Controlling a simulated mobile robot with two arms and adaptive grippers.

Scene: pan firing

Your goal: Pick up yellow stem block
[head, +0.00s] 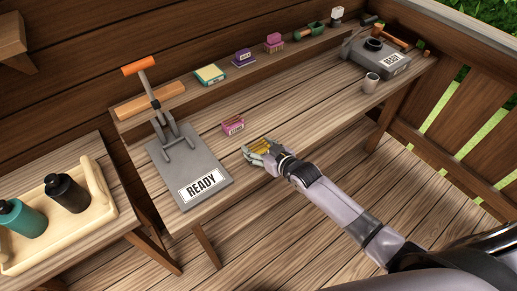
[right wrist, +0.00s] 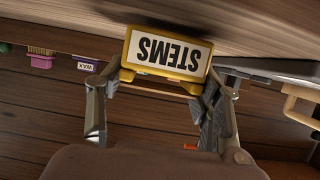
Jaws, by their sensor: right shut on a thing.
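The yellow stem block (head: 262,145) is in my right gripper (head: 259,154) near the front edge of the workbench. In the right wrist view the yellow block (right wrist: 168,52) sits between the two fingers of my right gripper (right wrist: 165,78). Its white label reads STEMS and appears upside down there. The fingers are shut on its two sides. In the head view the gripper partly hides the block. I cannot tell whether the block touches the bench top. My left gripper is not in view.
A grey READY press (head: 168,182) with an orange handle stands left. A pink block (head: 232,126) lies just behind the gripper. Several small items, including a purple block (head: 243,58), line the rear shelf. A cup (head: 370,83) and grey READY box (head: 385,60) stand right.

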